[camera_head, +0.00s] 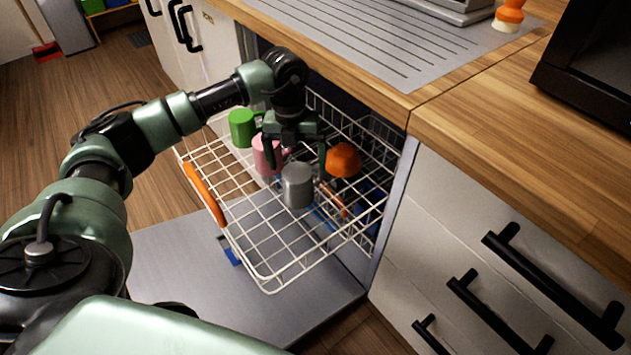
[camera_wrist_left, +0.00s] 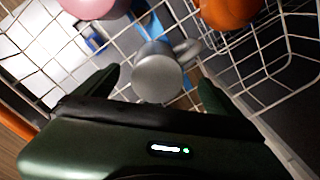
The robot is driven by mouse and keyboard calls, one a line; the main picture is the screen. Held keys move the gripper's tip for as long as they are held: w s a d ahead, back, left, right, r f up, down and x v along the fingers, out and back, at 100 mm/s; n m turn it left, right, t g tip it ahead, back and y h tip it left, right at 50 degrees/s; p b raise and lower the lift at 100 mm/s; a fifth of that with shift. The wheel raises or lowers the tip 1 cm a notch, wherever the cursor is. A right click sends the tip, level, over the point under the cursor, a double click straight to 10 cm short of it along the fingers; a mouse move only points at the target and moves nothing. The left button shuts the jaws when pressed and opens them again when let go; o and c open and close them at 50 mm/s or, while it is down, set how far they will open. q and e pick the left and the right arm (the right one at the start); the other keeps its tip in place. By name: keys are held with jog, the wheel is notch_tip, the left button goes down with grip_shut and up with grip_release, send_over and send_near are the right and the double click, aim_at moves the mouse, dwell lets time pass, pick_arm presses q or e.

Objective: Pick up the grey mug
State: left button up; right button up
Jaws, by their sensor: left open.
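The grey mug (camera_head: 298,186) stands bottom-up in the white wire dishwasher rack (camera_head: 262,262), near its middle. In the left wrist view the grey mug (camera_wrist_left: 157,76) lies ahead between the two fingers, with its handle toward the upper right. My left gripper (camera_head: 296,160) is open and empty, above and just behind the mug in the head view. Its fingers also show in the left wrist view (camera_wrist_left: 158,95), one on each side of the mug. I cannot tell whether they touch it. My right gripper is out of view.
A pink mug (camera_head: 266,156) and a green mug (camera_head: 242,128) stand to the left in the rack. An orange mug (camera_head: 343,160) is close on the right. The wooden counter (camera_head: 500,140) overhangs behind and right. The open dishwasher door (camera_head: 190,265) lies below.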

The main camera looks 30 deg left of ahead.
aim_at(296, 170)
pick_arm(q)
jog(key=shift+s+a+f, duration=0.1)
jog(key=shift+f, duration=0.25)
jog(key=shift+f+y, duration=0.3)
jog(key=shift+f, duration=0.05)
notch_tip(296, 170, down, 2)
jog(key=shift+f+b, duration=0.2)
jog(key=shift+b, duration=0.2)
jog(key=f, duration=0.2)
jog(key=f+b, duration=0.1)
jog(key=f, duration=0.1)
jog(key=shift+d+f, duration=0.2)
jog(key=shift+f, duration=0.15)
jog(key=shift+r, duration=0.1)
jog(key=c, duration=1.8)
jog(key=shift+r, duration=0.15)
